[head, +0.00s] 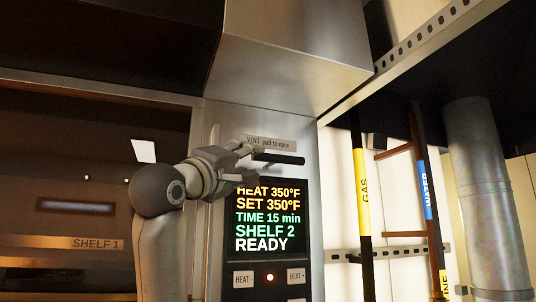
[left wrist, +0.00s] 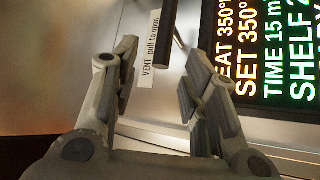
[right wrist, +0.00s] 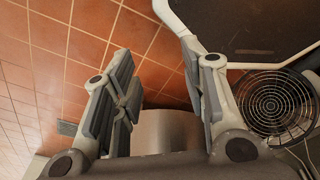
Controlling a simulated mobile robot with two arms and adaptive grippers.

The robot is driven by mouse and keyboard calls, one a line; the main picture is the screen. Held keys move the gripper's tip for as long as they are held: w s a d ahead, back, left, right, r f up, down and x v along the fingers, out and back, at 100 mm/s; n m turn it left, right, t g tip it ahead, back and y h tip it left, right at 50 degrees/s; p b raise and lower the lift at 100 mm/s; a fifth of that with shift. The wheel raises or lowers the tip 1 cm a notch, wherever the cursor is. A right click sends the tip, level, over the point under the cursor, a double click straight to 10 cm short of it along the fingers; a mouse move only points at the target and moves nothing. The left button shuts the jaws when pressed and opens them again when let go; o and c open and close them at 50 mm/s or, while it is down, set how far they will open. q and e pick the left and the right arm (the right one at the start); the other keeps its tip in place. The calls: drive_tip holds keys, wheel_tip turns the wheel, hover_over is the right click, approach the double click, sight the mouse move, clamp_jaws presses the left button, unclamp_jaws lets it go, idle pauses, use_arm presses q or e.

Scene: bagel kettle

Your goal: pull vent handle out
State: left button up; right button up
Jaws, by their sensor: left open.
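The vent handle (head: 280,158) is a dark bar at the oven's front panel, below the label "VENT pull to open" (head: 268,142). My left gripper (head: 252,162) is open at the handle's left end. In the left wrist view, the end of the handle (left wrist: 166,40) lies between the tips of the open left gripper (left wrist: 158,68), with gaps on both sides. The handle's mounting is hard to make out. My right gripper (right wrist: 157,70) is open and empty, seen only in the right wrist view, away from the handle.
The lit display (head: 268,216) and the heat buttons (head: 243,279) sit just below the handle. A metal hood (head: 290,60) juts out above. Gas (head: 362,190) and water (head: 425,190) pipes stand at right. A round fan grille (right wrist: 275,102) is near my right gripper, above a tiled floor (right wrist: 60,60).

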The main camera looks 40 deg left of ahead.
sight(264, 158)
use_arm(q)
drive_tip(key=shift+w+a+r+p, duration=0.15)
drive_tip(key=shift+w+r+p, duration=0.35)
drive_tip(key=shift+w+r, duration=0.25)
drive_tip(key=p+x, duration=0.1)
drive_tip(key=x, duration=0.2)
drive_tip(key=shift+w+a+f+p, duration=0.2)
drive_tip(key=shift+w+p, duration=0.15)
drive_tip(key=shift+w, duration=0.15)
drive_tip(key=w, duration=0.2)
drive_tip(key=w+p, duration=0.1)
drive_tip(key=shift+a+r, duration=0.25)
drive_tip(key=shift+r, duration=0.05)
drive_tip(key=shift+c, duration=0.9)
drive_tip(key=shift+w, duration=0.1)
drive_tip(key=shift+c, duration=1.3)
drive_tip(key=c, duration=0.5)
clamp_jaws()
drive_tip(key=s+d+b, duration=0.2)
drive_tip(key=s+d, duration=0.1)
drive_tip(key=d, duration=0.3)
drive_tip(key=shift+s+d, duration=0.25)
use_arm(e)
drive_tip(key=shift+s+d+r, duration=0.15)
drive_tip(key=shift+s+r, duration=0.15)
drive_tip(key=shift+r, duration=0.25)
drive_tip(key=shift+s+d+r, duration=0.1)
drive_tip(key=shift+s+r, duration=0.15)
drive_tip(key=shift+r, duration=0.25)
